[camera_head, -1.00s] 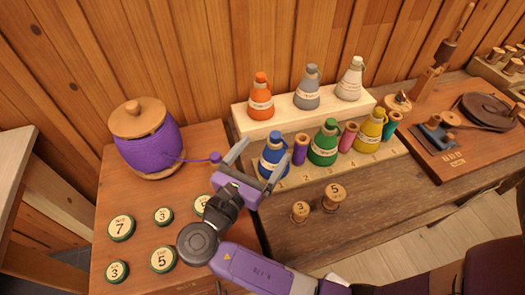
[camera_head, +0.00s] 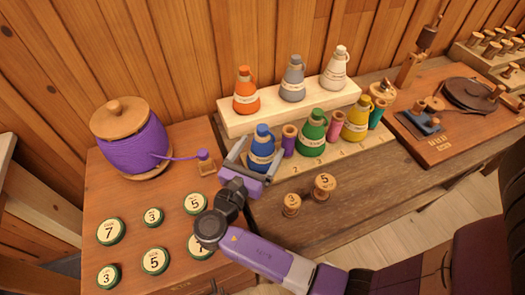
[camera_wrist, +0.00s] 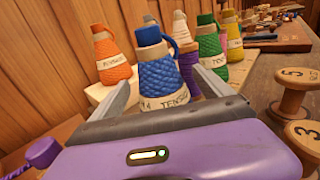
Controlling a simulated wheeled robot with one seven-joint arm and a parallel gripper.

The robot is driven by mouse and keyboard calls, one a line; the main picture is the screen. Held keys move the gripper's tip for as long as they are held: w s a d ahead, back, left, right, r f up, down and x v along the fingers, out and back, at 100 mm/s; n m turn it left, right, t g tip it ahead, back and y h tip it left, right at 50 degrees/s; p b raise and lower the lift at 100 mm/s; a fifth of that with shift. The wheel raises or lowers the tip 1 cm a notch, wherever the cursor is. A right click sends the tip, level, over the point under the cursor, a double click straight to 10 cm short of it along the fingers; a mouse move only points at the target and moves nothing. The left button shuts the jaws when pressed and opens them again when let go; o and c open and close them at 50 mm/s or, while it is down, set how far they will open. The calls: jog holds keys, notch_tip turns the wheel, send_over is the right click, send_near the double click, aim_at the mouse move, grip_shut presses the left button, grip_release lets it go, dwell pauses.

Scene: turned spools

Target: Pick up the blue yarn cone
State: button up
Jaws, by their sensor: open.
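The blue yarn cone (camera_head: 262,148) stands upright at the left end of the numbered front step, with a pale label around its lower part. My gripper (camera_head: 254,157) is open, with one finger on each side of the cone. In the wrist view the blue cone (camera_wrist: 157,75) stands between the two grey fingers, its lower end hidden behind my purple gripper body. I cannot tell whether either finger touches it.
A purple spool (camera_head: 289,140) and the green cone (camera_head: 313,132) stand close to its right. The orange cone (camera_head: 246,92) is on the raised step (camera_head: 270,117) behind. A purple yarn pot (camera_head: 133,143) stands left. Wooden spools (camera_head: 291,205) stand in front.

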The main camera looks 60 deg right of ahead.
jog(key=shift+w+d, duration=0.15)
jog(key=shift+d, duration=0.85)
jog(key=c, duration=1.7)
jog(key=shift+c, duration=1.2)
jog(key=shift+r, duration=0.1)
